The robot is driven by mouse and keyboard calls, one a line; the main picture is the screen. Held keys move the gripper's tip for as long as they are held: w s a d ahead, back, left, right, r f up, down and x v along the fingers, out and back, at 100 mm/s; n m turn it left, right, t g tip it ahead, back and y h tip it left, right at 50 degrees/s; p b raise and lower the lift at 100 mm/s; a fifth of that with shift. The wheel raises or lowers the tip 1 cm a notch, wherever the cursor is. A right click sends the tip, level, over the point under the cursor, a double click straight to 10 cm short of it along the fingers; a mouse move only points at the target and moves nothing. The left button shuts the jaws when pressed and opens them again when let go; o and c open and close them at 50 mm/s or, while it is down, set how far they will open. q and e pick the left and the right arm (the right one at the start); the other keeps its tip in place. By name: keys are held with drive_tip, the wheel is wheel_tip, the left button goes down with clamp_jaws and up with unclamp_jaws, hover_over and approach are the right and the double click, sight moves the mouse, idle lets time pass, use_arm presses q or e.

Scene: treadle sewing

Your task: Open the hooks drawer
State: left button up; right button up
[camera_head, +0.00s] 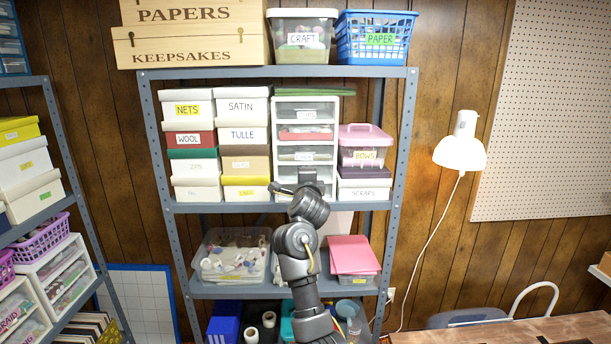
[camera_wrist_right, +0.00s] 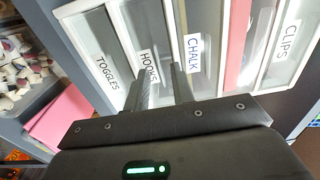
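The white drawer unit (camera_head: 333,151) stands on the middle shelf of the rack in the head view. The hooks drawer (camera_wrist_right: 128,38) shows in the right wrist view, with a clear front and a HOOKS label (camera_wrist_right: 149,67). It lies between the toggles drawer (camera_wrist_right: 100,65) and the chalk drawer (camera_wrist_right: 193,50) and looks closed. My right gripper (camera_wrist_right: 163,72) is at the hooks drawer's front, fingers apart, with nothing visibly held between them. I cannot tell whether the fingers touch the drawer. In the head view, my right arm hides the lower drawers. My left gripper is out of view.
White labelled boxes (camera_head: 192,141) stand left of the unit, and a pink BOWS box (camera_head: 365,147) stands right of it. A clear bin (camera_head: 233,258) and a pink-topped box (camera_head: 352,255) sit on the shelf below. A lamp (camera_head: 460,150) hangs at the right.

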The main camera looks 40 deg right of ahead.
drive_tip(key=shift+x, duration=0.75)
clamp_jaws()
idle(0.9)
